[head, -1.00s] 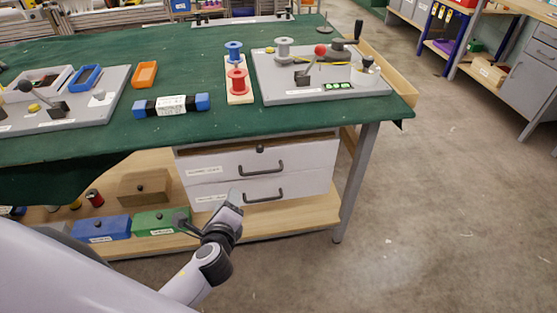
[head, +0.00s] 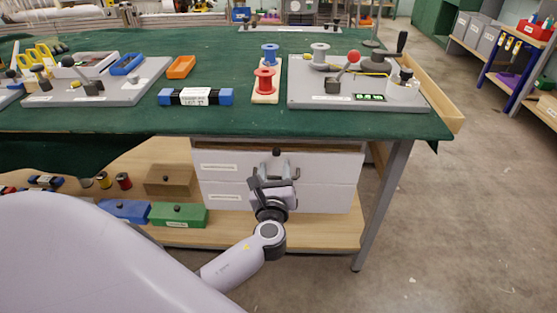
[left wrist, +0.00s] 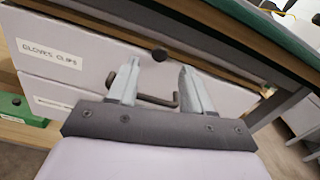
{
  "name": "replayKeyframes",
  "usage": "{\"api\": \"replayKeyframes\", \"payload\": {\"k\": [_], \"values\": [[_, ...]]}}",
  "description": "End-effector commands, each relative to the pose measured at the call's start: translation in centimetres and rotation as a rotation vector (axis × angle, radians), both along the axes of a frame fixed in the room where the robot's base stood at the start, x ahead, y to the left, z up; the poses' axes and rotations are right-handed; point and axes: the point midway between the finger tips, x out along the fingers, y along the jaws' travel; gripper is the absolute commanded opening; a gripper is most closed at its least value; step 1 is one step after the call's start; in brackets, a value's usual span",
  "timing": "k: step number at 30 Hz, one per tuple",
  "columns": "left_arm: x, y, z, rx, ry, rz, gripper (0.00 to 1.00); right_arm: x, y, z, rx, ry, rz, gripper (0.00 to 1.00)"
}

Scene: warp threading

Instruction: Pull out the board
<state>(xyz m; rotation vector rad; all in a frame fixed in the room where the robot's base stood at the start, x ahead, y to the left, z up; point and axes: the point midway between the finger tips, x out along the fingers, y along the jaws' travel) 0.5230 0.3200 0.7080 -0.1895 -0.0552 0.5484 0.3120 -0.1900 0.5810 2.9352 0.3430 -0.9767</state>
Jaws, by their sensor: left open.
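The board shows as a thin wooden front edge (head: 230,146) under the green tabletop, above two white drawers. A round dark knob (head: 277,152) sits at its middle; the knob also shows in the left wrist view (left wrist: 160,55). My left gripper (head: 276,168) is open and empty in front of the upper drawer, just below the knob in the head view. In the left wrist view its two fingertips (left wrist: 160,67) point up toward the knob, which appears between them. I cannot tell whether they touch it. My right gripper is not in view.
The upper drawer (head: 222,168) has a dark bar handle (left wrist: 155,101) behind my fingers. A green box (head: 180,215) and a blue box (head: 124,211) stand on the lower shelf. A table leg (head: 383,205) is at right, with open floor beyond.

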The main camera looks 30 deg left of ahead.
Motion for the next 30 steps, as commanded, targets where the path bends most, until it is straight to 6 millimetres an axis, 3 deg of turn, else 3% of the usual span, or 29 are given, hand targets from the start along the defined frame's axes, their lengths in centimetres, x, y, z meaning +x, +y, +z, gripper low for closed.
{"api": "replayKeyframes", "payload": {"k": [9, 20, 21, 25, 30], "values": [[3.6, 2.2, -0.1, -0.001, -0.001, 0.000, 0.50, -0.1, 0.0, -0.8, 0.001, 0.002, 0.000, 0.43], [4.1, 2.5, 0.0, -0.003, -0.001, 0.000, 0.50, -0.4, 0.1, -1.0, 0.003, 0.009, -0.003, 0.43], [4.1, 2.5, 0.0, -0.003, -0.001, 0.000, 0.43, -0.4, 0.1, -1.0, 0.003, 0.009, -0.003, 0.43], [4.1, 2.5, 0.0, -0.003, -0.001, 0.000, 0.01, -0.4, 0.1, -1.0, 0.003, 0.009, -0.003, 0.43], [4.1, 2.5, 0.0, -0.004, 0.000, 0.000, 0.00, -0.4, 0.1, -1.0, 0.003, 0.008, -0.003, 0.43]]}}
